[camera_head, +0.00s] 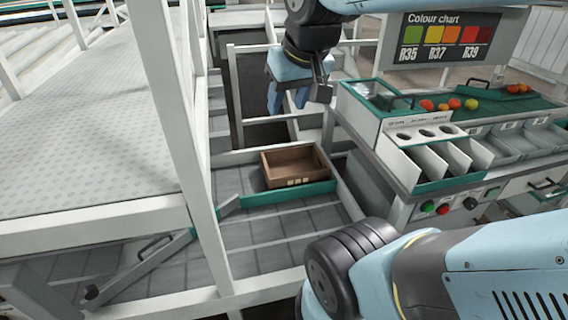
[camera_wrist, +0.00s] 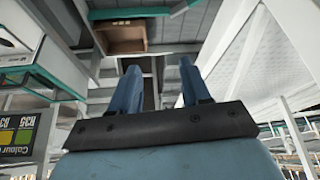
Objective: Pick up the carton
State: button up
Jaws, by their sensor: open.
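The carton (camera_head: 290,165) is an open-topped brown box on a grey slatted conveyor, against a low green bar. It looks empty, and small pale labels show on its near side. In the wrist view the carton (camera_wrist: 122,38) appears at the top, beyond my fingertips. My gripper (camera_head: 288,100) hangs above and behind the carton in the head view, apart from it. Its two blue fingers (camera_wrist: 160,80) are spread with nothing between them.
A sorting bench with a green top (camera_head: 490,103) and several tomatoes stands at the right. A white post (camera_head: 175,110) and a raised grey platform (camera_head: 80,130) stand left. White rails (camera_head: 235,95) frame the conveyor. A colour chart (camera_head: 440,42) hangs at the back right.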

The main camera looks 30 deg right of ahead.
jog(key=w+d+f+g, duration=0.1)
jog(key=w+d, duration=0.1)
jog(key=w, duration=1.3)
jog(key=m+g, duration=0.2)
jog(key=g, duration=0.2)
send_over(266, 164)
notch_tip(266, 164, down, 38)
jog(key=r, duration=0.1)
notch_tip(266, 164, down, 9)
jog(key=shift+w+a+f, duration=0.15)
jog(key=shift+s+f, duration=0.15)
jog(key=shift+f, duration=1.25)
jog(key=shift+s+f, duration=0.1)
jog(key=shift+f, duration=1.25)
grip_shut()
